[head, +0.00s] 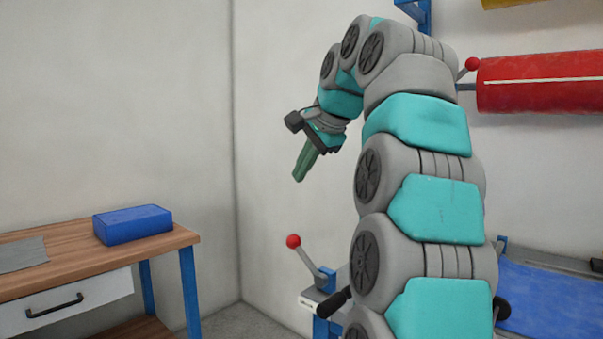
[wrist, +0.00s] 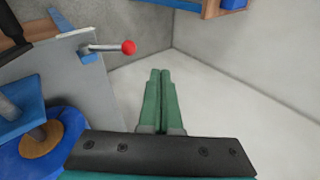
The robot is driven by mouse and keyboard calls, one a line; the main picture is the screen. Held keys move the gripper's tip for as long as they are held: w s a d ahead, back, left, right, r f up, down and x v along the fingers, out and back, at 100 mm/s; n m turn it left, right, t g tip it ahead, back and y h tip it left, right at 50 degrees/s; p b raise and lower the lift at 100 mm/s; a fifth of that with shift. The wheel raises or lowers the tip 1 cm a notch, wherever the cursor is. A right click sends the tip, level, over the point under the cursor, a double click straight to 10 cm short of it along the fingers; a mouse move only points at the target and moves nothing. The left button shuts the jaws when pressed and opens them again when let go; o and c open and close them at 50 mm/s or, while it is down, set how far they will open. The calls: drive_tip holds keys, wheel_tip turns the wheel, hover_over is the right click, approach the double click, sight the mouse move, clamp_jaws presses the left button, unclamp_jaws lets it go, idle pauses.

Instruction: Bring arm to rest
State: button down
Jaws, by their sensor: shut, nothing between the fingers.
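My arm rises on the right side of the head view and bends over to the left at its top. My gripper (head: 299,178) hangs from the arm's end, its green fingers pointing down and slightly left in front of the pale wall. In the wrist view, the two green fingers of my gripper (wrist: 160,72) lie side by side, touching. They are shut with nothing between them. My gripper is in free air, apart from any object.
A wooden workbench (head: 70,237) with a blue box (head: 132,224) stands at left. A lever with a red knob (head: 293,241) rises beside my arm; a red-knobbed lever (wrist: 128,47) also shows in the wrist view. A red roll (head: 540,82) hangs at upper right. A blue sheet (head: 550,300) lies at lower right.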

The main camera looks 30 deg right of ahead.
drive_tip(key=shift+f, duration=0.1)
idle(0.4)
drive_tip(key=s+a+f+n+g, duration=0.4)
drive_tip(key=a+f, duration=0.3)
drive_tip(key=f, duration=0.4)
drive_tip(key=s+a+f+n+g, duration=0.2)
drive_tip(key=s+a+f+n, duration=0.4)
drive_tip(key=f, duration=0.4)
drive_tip(key=s+a+f+n+g, duration=0.2)
drive_tip(key=s+f+n, duration=0.1)
drive_tip(key=s+f, duration=0.8)
drive_tip(key=s+a+f+n+g, duration=0.2)
drive_tip(key=s+f, duration=0.8)
drive_tip(key=s, duration=0.3)
drive_tip(key=shift+f+n+h, duration=0.35)
drive_tip(key=shift+n+h, duration=0.05)
drive_tip(key=shift+s, duration=0.1)
